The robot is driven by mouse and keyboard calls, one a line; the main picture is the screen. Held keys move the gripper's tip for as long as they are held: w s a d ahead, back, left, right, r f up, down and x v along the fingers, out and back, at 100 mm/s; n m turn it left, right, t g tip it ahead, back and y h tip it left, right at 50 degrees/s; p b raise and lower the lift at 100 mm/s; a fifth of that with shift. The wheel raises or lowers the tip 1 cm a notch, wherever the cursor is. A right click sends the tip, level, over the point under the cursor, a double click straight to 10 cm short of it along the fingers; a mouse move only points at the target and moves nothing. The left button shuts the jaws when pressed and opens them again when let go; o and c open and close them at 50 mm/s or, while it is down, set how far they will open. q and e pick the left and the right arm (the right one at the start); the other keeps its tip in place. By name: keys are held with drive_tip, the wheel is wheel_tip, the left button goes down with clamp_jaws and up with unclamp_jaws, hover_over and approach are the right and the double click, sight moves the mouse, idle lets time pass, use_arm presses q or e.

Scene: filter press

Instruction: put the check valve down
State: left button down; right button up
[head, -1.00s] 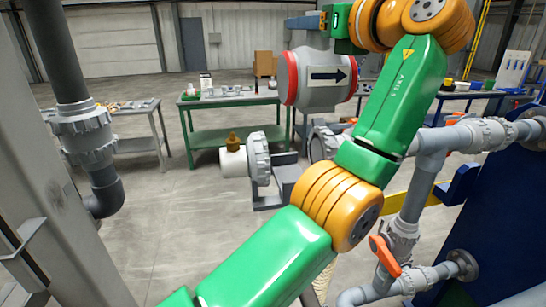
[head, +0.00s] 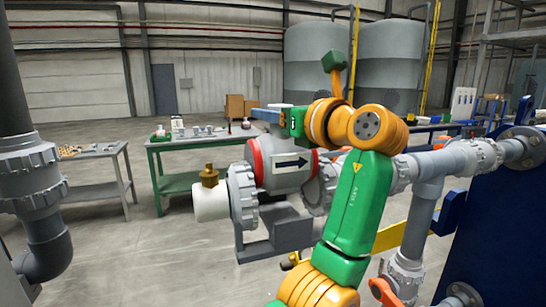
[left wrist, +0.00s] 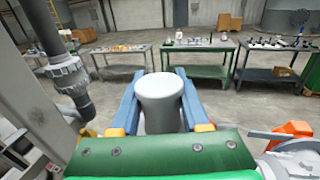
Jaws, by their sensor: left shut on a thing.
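The check valve (head: 284,164) is a grey body with red rings and a black arrow pointing right. It sits level between the left union nut (head: 242,197) and the right union nut (head: 319,188), above a grey cradle (head: 275,238). Whether it rests on the cradle, I cannot tell. My left gripper (head: 271,116) is shut on the valve's upper stub from above. In the left wrist view, its blue fingers (left wrist: 160,74) stand on both sides of the pale round stub (left wrist: 160,112). My right gripper is not in view.
A brass fitting (head: 209,175) tops the white pipe end at left. A large grey pipe (head: 35,190) stands at far left. Grey pipework (head: 425,190) and a blue panel (head: 500,220) crowd the right. A green table (head: 165,185) stands behind.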

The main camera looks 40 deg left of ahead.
sight(274, 143)
use_arm(q)
drive_tip(key=shift+f, duration=0.55)
drive_tip(key=shift+s+d+f, duration=0.1)
drive_tip(key=shift+d+f, duration=0.05)
drive_tip(key=shift+d, duration=0.1)
drive_tip(key=f, duration=0.3)
drive_tip(key=shift+s+d+f, duration=0.1)
drive_tip(key=shift+d+f, duration=0.15)
drive_tip(key=shift+f, duration=0.05)
drive_tip(key=shift+a+f, duration=0.2)
drive_tip(key=shift+a, duration=0.05)
drive_tip(key=shift+f, duration=0.1)
drive_tip(key=c, duration=0.6)
unclamp_jaws()
drive_tip(key=shift+d, duration=0.15)
drive_tip(key=shift+o, duration=1)
